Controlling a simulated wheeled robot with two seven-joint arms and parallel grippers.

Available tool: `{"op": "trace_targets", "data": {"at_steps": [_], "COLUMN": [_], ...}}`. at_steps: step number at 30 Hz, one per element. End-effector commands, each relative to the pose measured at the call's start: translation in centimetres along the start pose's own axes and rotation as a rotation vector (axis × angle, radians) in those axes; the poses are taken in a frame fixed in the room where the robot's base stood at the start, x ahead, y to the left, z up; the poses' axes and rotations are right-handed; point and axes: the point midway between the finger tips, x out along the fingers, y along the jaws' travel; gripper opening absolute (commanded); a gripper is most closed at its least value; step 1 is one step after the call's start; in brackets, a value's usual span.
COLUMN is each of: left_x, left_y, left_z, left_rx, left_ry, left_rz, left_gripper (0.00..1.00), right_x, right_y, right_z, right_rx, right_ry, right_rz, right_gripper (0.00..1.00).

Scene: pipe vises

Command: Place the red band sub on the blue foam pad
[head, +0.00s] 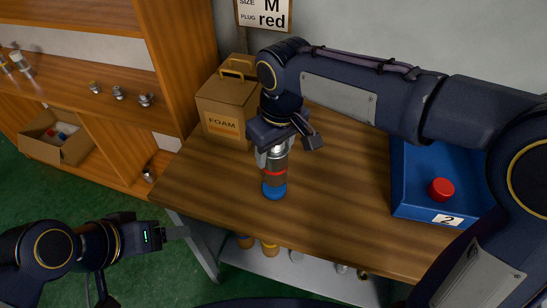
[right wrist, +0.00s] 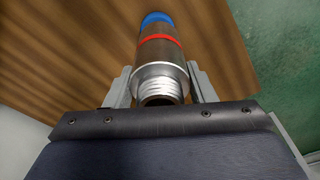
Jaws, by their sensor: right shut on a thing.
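The red band sub (head: 274,164) is a steel and brownish cylinder with a red ring, standing roughly upright over the wooden table. In the right wrist view the sub (right wrist: 163,55) shows its threaded end towards the camera. My right gripper (head: 274,150) is shut on its upper part, with a finger on each side. A round blue piece (head: 274,191) is at the sub's lower end; I cannot tell if it is the foam pad or a cap, or whether it touches the table. My left gripper (head: 178,233) is low at the left, away from the sub; its opening is unclear.
A cardboard box marked FOAM (head: 222,125) stands at the table's back left. A blue tray (head: 420,210) marked 2 holds a red plug (head: 441,189) at right. Wooden shelves (head: 110,60) with metal fittings stand left. The wooden table (head: 340,215) is clear between sub and tray.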

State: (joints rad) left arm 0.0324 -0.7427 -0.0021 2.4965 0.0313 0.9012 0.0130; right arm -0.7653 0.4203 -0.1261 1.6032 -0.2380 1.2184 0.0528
Motion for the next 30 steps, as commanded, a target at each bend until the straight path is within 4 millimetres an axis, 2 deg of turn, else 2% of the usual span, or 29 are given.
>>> {"op": "trace_targets", "data": {"at_steps": [3, 9, 22, 23, 27, 30], "left_x": [0.0, 0.2, 0.5, 0.4, 0.4, 0.4], "left_y": [0.0, -0.1, -0.2, -0.2, -0.2, -0.2], "left_z": [0.0, 0.1, 0.2, 0.2, 0.2, 0.2], "left_rx": [0.0, 0.0, 0.0, 0.0, 0.0, 0.0], "left_ry": [0.0, 0.0, 0.0, 0.0, 0.0, 0.0], "left_rz": [0.0, 0.0, 0.0, 0.0, 0.0, 0.0], "left_gripper": [0.71, 0.71, 0.71, 0.71, 0.71, 0.71], "right_x": [1.3, 3.8, 4.3, 4.4, 4.3, 4.3], "right_y": [0.4, 0.3, 0.3, 0.3, 0.3, 0.3], "right_z": [-0.7, -0.2, -0.2, -0.1, -0.1, -0.1], "right_rx": [0.002, 0.002, 0.001, 0.001, 0.001, 0.001], "right_ry": [-0.002, -0.001, 0.001, -0.001, -0.001, -0.001], "right_rz": [0.001, 0.0, 0.0, 0.0, 0.0, 0.0], "right_gripper": [0.08, 0.08, 0.08, 0.52, 0.71, 0.72]}}
